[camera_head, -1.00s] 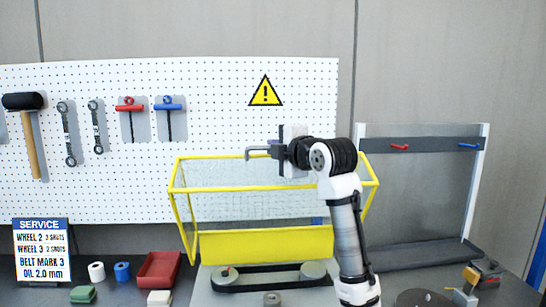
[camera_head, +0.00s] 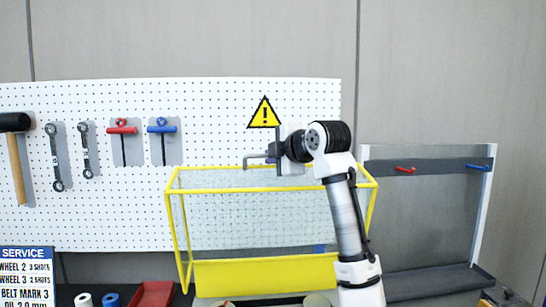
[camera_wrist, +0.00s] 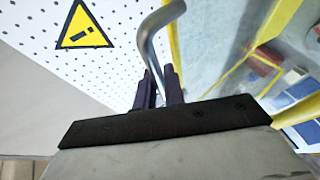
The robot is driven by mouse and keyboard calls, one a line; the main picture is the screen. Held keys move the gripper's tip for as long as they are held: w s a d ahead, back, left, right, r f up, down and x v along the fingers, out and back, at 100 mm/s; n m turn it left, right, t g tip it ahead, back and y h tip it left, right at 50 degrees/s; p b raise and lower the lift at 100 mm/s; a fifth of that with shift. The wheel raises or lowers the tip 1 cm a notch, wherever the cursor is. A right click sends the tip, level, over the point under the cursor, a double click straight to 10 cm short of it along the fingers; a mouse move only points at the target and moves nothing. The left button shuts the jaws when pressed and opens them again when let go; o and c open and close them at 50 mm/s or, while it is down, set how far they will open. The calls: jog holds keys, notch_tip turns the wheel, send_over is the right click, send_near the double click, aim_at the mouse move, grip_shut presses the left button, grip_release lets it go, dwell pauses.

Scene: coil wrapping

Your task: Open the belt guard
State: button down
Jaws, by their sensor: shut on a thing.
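The belt guard (camera_head: 250,277), a yellow frame with mesh sides and a solid yellow panel low down, stands swung up at the middle of the head view. Its yellow bars also show in the wrist view (camera_wrist: 278,25). My gripper (camera_head: 283,150) is above the guard's top bars. In the wrist view its dark fingers (camera_wrist: 158,90) are shut on a bent grey bar (camera_wrist: 148,42), which also pokes out to the left in the head view (camera_head: 256,157). I cannot tell whether the bar joins the guard. The belt is mostly cut off at the bottom edge.
A white pegboard (camera_head: 215,130) with hanging tools and a warning sign (camera_head: 264,113) is behind. A grey rack (camera_head: 425,167) with red and blue handles stands at right. A service sign (camera_head: 25,278) and a red tray (camera_head: 153,294) are at lower left.

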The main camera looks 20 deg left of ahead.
jog(key=c, duration=1.8)
grip_release()
jog(key=shift+a, duration=0.1)
jog(key=b+v, duration=0.5)
jog(key=v, duration=0.8)
jog(key=shift+s+d, duration=0.25)
jog(key=shift+d, duration=0.15)
jog(key=shift+f, duration=0.1)
